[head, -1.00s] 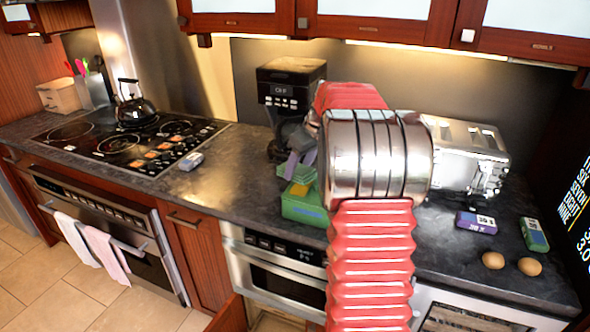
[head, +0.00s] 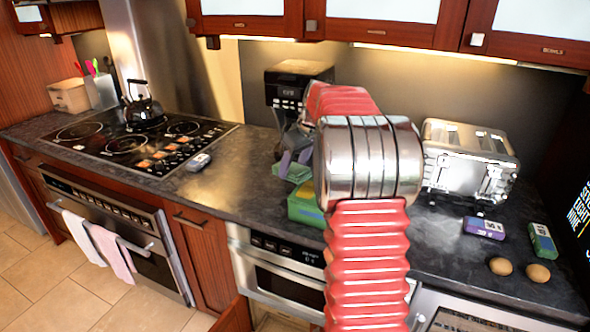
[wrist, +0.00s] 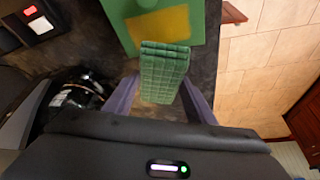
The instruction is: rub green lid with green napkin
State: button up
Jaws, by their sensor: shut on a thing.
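My gripper (wrist: 162,98) is shut on a folded green napkin (wrist: 160,75) between its purple fingers. A green lid (wrist: 197,15) with a yellow patch (wrist: 158,28) lies just beyond the napkin in the wrist view. The napkin's far end overlaps the lid's near edge in that view; I cannot tell whether they touch. In the head view, the green lidded box (head: 305,205) sits on the counter, partly hidden by my arm. The napkin (head: 292,174) shows to its upper left, close to the coffee maker.
The coffee maker (head: 290,90) stands behind my gripper. A toaster (head: 470,160), a purple packet (head: 484,228), a green packet (head: 541,240) and two eggs (head: 520,269) are to the right. The stove (head: 140,140) with a kettle (head: 143,110) is left. Bare counter (head: 235,180) lies between.

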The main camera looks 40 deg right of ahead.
dwell(0.3)
jog(key=shift+r, duration=3.05)
jog(key=shift+r, duration=0.1)
jog(key=shift+r, duration=1.4)
